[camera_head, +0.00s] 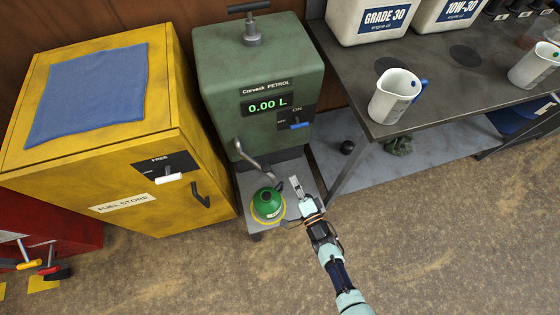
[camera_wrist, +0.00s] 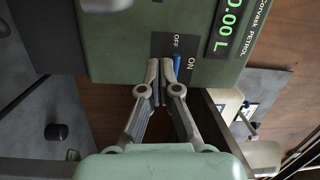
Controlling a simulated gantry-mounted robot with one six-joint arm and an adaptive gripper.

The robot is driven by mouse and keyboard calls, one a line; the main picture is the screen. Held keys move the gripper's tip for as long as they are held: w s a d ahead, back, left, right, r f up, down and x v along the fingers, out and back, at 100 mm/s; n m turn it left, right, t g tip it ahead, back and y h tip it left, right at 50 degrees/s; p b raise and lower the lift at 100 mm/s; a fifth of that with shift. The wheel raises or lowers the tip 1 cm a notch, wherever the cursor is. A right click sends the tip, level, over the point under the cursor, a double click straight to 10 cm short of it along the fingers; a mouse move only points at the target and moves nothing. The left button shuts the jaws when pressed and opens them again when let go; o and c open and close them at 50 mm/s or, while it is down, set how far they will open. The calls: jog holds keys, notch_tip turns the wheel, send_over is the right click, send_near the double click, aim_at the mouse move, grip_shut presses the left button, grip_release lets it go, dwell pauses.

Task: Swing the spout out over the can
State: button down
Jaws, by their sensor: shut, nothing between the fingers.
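The grey bent spout (camera_head: 255,160) comes out of the lower front of the green petrol pump (camera_head: 228,80). The green can (camera_head: 267,204), with a yellow band, stands on the low plate in front of the pump. The spout's lower end shows close to the can's top; I cannot tell whether it is directly over the opening. My gripper (camera_head: 296,185) is to the right of the can and spout, apart from both. In the wrist view its fingertips (camera_wrist: 165,76) are together and empty, pointing at the pump front.
The pump has a blue switch (camera_head: 299,125) and a display (camera_head: 268,105) reading 0.00 L. A yellow fuel store cabinet (camera_head: 190,150) stands left. A bench (camera_head: 450,75) with jugs (camera_head: 397,97) and oil containers stands right. The floor in front is clear.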

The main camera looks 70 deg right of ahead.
aim_at(257, 165)
jog(key=w+d+b, duration=0.4)
jog(key=w, duration=0.4)
jog(key=shift+w+b, duration=0.3)
jog(key=shift+b, duration=0.05)
